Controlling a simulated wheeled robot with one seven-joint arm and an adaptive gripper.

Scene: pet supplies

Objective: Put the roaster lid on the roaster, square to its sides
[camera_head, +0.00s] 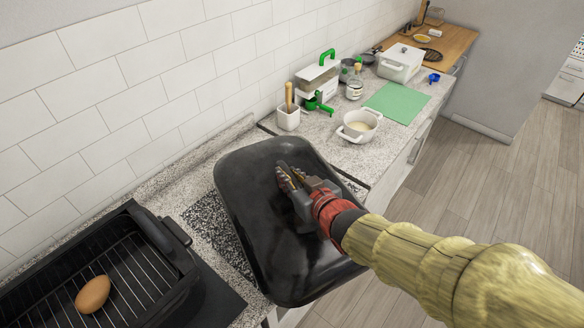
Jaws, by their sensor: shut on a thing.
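The roaster (147,292) is a black rectangular pan with a wire rack inside, at the lower left, partly cut off by the picture edge. The roaster lid (265,245) is a large black rounded rectangle in the middle of the view, to the right of the roaster and apart from it. It looks tilted over the counter's front edge. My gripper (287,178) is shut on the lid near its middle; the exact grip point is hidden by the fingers. The arm comes in from the lower right.
A brown egg (92,294) lies on the roaster's rack. Behind the lid stand a white utensil pot (288,118), a white bowl (358,126), a glass jar (355,85) and a green mat (396,103). A tiled wall (130,80) bounds the counter; open floor lies right.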

